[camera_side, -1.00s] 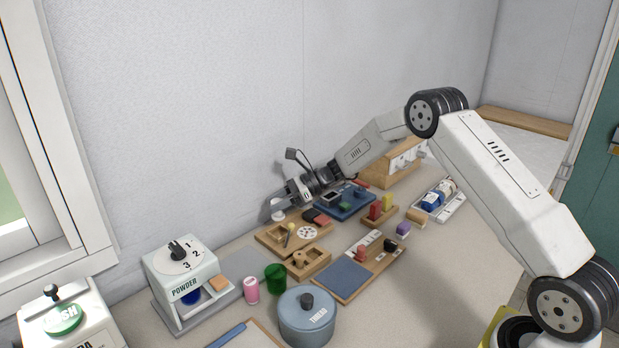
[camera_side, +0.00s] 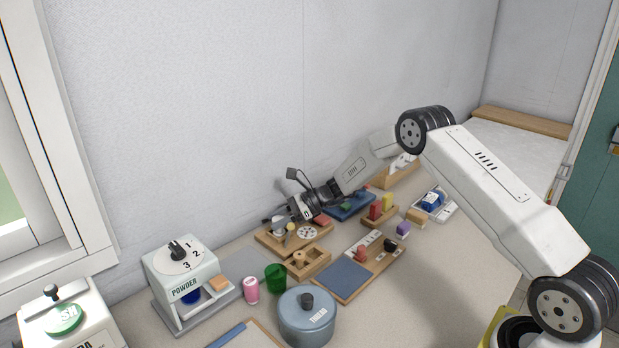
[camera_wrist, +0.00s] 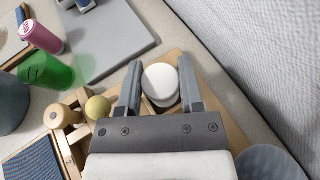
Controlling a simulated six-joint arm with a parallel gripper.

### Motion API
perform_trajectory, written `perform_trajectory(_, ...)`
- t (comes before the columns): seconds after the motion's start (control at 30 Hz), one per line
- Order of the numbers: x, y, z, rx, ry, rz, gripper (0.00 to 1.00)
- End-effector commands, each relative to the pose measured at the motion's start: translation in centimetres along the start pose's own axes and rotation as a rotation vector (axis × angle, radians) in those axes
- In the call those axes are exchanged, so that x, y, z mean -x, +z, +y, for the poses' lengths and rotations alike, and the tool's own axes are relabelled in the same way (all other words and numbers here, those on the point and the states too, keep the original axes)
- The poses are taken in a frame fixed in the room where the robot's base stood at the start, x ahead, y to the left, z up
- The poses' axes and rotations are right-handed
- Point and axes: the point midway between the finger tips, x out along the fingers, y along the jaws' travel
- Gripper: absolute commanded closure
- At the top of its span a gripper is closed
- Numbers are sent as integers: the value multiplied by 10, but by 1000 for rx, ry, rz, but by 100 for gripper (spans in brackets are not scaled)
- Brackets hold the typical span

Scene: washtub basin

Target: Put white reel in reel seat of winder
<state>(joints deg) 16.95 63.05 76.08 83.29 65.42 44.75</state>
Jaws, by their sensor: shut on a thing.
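The white reel (camera_wrist: 160,82) is between the two fingers of my gripper (camera_wrist: 161,72) in the wrist view, with its round top facing the camera. In the side view my gripper (camera_side: 279,221) is low over the left part of a wooden board (camera_side: 268,241), apparently the winder, with a yellow ball (camera_side: 291,227) and a pale disc with holes (camera_side: 307,232). The reel is over a dark recess in that board, seen partly around it in the wrist view. I cannot tell whether its underside rests in the seat.
A smaller wooden holder (camera_side: 314,265) stands in front of the board. A green cup (camera_side: 276,278), pink cylinder (camera_side: 252,290), blue-grey thread pot (camera_side: 307,318) and powder dispenser (camera_side: 185,285) are nearby. The wall (camera_wrist: 255,50) is close behind.

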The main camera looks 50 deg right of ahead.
Motion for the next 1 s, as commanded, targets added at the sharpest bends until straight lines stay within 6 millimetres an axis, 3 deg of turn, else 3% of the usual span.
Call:
perform_trajectory(0.23,-1,-3,0,0,0,0,100)
perform_trajectory(0.27,-1,-3,0,0,0,0,46)
perform_trajectory(0.3,-1,-2,0,0,0,0,38)
perform_trajectory(0.77,1,1,0,0,0,0,38)
perform_trajectory(1.0,24,1,-1,-1,-3,0,38)
